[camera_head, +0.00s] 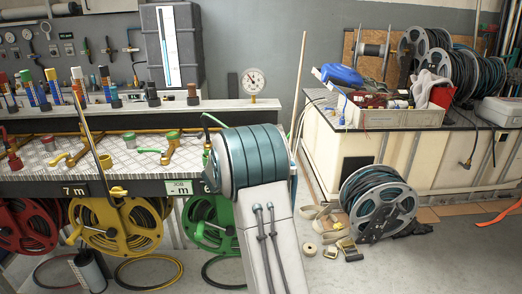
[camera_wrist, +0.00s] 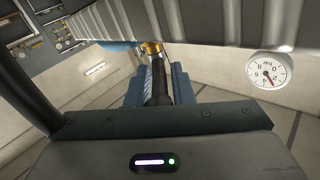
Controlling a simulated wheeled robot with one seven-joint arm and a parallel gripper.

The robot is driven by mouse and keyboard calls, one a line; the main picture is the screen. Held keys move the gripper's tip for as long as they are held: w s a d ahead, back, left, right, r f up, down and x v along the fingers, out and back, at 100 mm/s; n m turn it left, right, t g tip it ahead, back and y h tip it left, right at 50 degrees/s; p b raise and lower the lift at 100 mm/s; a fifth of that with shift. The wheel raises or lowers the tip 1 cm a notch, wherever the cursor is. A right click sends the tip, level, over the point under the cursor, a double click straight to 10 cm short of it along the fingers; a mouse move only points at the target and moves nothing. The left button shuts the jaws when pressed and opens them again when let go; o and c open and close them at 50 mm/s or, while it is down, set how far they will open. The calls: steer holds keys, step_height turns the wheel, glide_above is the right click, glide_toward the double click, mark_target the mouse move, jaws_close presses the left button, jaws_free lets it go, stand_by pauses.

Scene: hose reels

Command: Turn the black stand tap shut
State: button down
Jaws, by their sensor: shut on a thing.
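In the wrist view my gripper (camera_wrist: 157,76) has its blue fingers on both sides of a black handle (camera_wrist: 158,88), and it is shut on it. The handle lies lengthwise between the fingers, just below a brass fitting (camera_wrist: 151,48). I take it to be the black stand tap's lever. In the head view my own arm covers the gripper and this tap. How far the tap is turned cannot be told.
A round white gauge (camera_head: 252,82) stands behind my arm; it also shows in the wrist view (camera_wrist: 269,69). A green tap (camera_head: 130,139) is on the bench at left. Red (camera_head: 28,226), yellow (camera_head: 112,228) and green hose reels (camera_head: 196,222) hang below.

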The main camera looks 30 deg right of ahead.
steer(key=shift+s, duration=0.1)
steer(key=c, duration=1.4)
jaws_free()
steer(key=shift+d+f, duration=0.1)
steer(key=shift+d, duration=0.05)
steer(key=shift+c, duration=0.2)
steer(key=shift+a, duration=0.3)
steer(key=v, duration=1.3)
steer(key=shift+s+a, duration=0.1)
